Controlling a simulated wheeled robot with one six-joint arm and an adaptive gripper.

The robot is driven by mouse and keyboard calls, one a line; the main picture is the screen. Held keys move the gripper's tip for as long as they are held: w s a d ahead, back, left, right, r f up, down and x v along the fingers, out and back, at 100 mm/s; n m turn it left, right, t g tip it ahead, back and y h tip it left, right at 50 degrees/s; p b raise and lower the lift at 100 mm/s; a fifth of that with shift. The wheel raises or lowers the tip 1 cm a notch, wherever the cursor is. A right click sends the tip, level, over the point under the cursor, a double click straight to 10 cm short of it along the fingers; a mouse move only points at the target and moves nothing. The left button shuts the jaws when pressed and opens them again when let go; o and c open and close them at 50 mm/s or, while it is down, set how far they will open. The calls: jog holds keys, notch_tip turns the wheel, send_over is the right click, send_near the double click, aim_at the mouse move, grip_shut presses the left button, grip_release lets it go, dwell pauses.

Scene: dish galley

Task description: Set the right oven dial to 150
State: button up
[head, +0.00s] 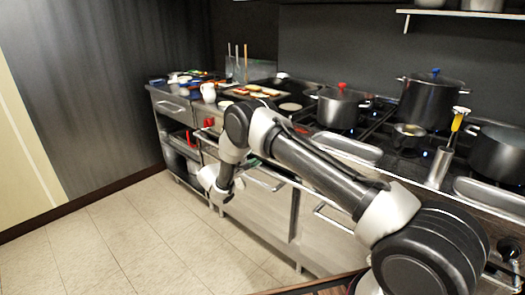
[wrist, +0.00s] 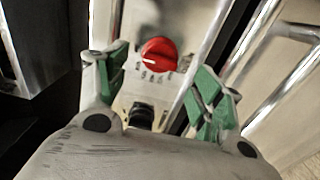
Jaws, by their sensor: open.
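A red oven dial (wrist: 158,54) sits on a pale panel in the wrist view, with a white mark on its left side and small printing below it, too blurred to read. My gripper (wrist: 160,85) is open, its green-padded fingers apart, one left of the dial and one to the lower right. The dial is ahead of the fingers and not held. In the head view my gripper (head: 218,187) hangs low in front of the oven front, its fingers hard to make out. A red dial (head: 209,121) shows there beside my arm; I cannot tell whether it is the same one.
A metal bar handle (wrist: 208,62) runs close to the dial on its right. Pots, such as one with a red knob (head: 340,107), stand on the stove behind my arm. A tray of food (head: 253,96) lies on the counter. The tiled floor (head: 110,245) at left is clear.

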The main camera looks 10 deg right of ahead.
jog(key=shift+x, duration=2.65)
jog(key=shift+c, duration=0.2)
jog(key=c, duration=1)
